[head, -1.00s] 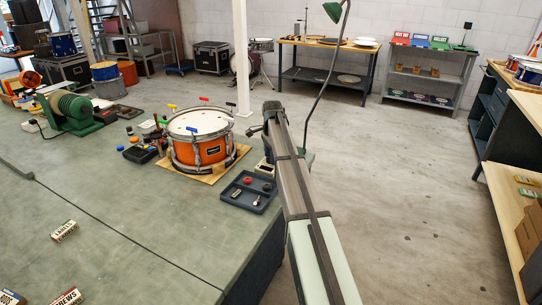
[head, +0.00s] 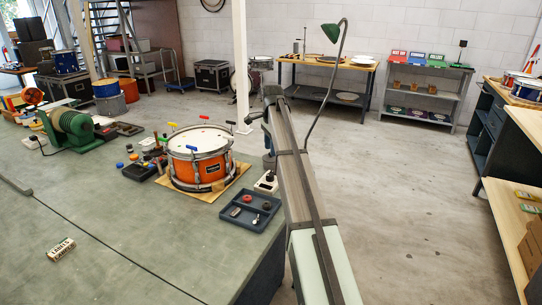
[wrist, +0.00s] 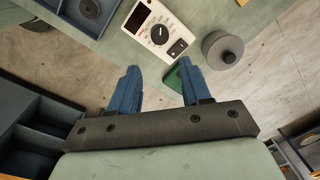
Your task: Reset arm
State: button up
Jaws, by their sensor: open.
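My gripper (wrist: 160,72) shows in the wrist view with its two blue fingers apart and nothing between them. A white control box with a black dial (wrist: 154,32) lies beyond the fingertips, and a grey knobbed cylinder (wrist: 222,49) is to its right. A green object (wrist: 183,80) shows partly behind the right finger. In the head view my arm reaches forward right of the bench; the fingers cannot be made out there.
An orange drum (head: 198,168) with T-handled keys stands on the green bench (head: 130,235). A dark tray of small parts (head: 248,210) sits near the bench's right edge, close to my arm. A lamp (head: 330,32) rises behind. Open floor (head: 410,220) lies to the right.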

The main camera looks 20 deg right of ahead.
jog(key=shift+r, duration=0.5)
jog(key=shift+d, duration=0.1)
